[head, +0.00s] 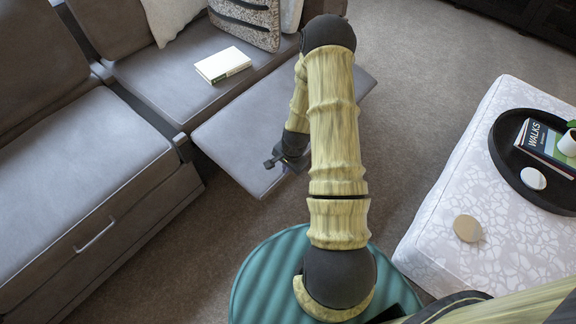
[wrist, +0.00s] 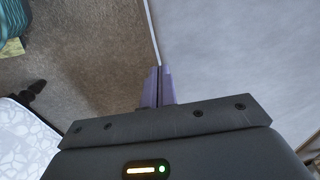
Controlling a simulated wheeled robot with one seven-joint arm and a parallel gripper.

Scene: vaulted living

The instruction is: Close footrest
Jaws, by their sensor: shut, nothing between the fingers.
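The footrest (head: 225,130) is a flat grey padded panel, extended out from the front of the grey sofa (head: 180,75) in the head view. My gripper (head: 270,163) is at its near outer end, over or beside the panel's edge; I cannot tell whether it touches. In the wrist view the footrest (wrist: 240,50) fills the right side as a smooth grey surface with a straight light edge. The gripper's fingers (wrist: 157,86) are together at that edge, with nothing between them. My arm hides part of the footrest's outer side.
A book (head: 222,65) and cushions (head: 245,20) lie on the sofa seat. A patterned white ottoman (head: 440,215) stands at the right, bearing a black tray (head: 510,180) and a round disc (head: 467,228). Carpet (head: 415,75) is clear beyond the footrest.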

